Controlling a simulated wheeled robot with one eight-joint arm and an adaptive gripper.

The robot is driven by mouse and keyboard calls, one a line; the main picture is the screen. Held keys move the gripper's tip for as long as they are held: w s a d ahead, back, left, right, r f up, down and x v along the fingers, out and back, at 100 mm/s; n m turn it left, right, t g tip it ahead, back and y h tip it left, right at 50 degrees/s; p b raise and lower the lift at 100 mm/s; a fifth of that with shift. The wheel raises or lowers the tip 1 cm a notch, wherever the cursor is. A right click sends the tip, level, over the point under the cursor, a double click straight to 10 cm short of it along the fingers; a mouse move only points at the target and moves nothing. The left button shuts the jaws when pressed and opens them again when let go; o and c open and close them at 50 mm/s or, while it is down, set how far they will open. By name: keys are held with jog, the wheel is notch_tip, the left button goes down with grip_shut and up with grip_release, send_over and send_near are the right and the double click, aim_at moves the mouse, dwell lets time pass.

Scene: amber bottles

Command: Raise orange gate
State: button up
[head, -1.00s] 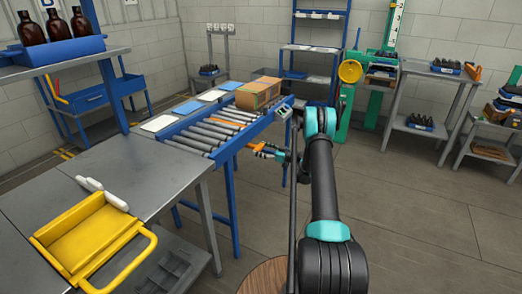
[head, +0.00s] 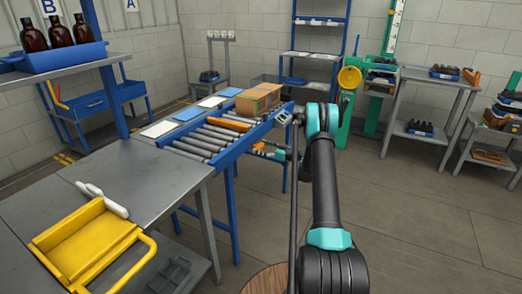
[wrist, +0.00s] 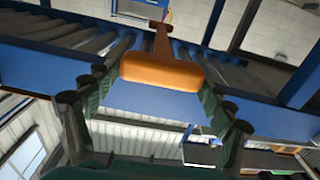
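The orange gate's T-shaped handle (wrist: 162,68) fills the upper middle of the wrist view, its stem running up towards the blue conveyor frame. My gripper (wrist: 155,92) has its dark fingers spread on either side of this handle. I cannot tell whether either finger touches it. In the head view, an orange bar (head: 230,124) lies across the rollers. Orange parts (head: 260,148) also show at the conveyor's near side, beside my gripper (head: 276,154), which is small and partly hidden by my arm.
The roller conveyor (head: 236,142) carries a cardboard box (head: 258,97) at its far end. A grey bench (head: 120,180) with a yellow tray (head: 85,240) stands at left. Shelves with bottle crates stand along the right. The floor right of my arm is clear.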

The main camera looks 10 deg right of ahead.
jog(key=shift+o, duration=1.2)
jog(key=shift+f, duration=0.1)
jog(key=v, duration=1.2)
jog(key=s+a+r+m+g+h, duration=0.2)
jog(key=s+a+r+m+h, duration=0.1)
jog(key=s+a+r, duration=0.4)
jog(key=s+a+r+m+g+h, duration=0.25)
jog(key=s+a, duration=0.25)
jog(key=s, duration=0.5)
jog(key=s+d+f+m+g+h, duration=0.1)
jog(key=s+h, duration=0.3)
jog(key=s, duration=1.1)
jog(key=s+d+f+m+g+h, duration=0.1)
jog(key=s+d+m+h, duration=0.2)
jog(key=s, duration=1.3)
jog(key=shift+s+f+m+h, duration=0.15)
jog(key=shift+f+m+h, duration=0.15)
jog(key=shift+m+h, duration=0.55)
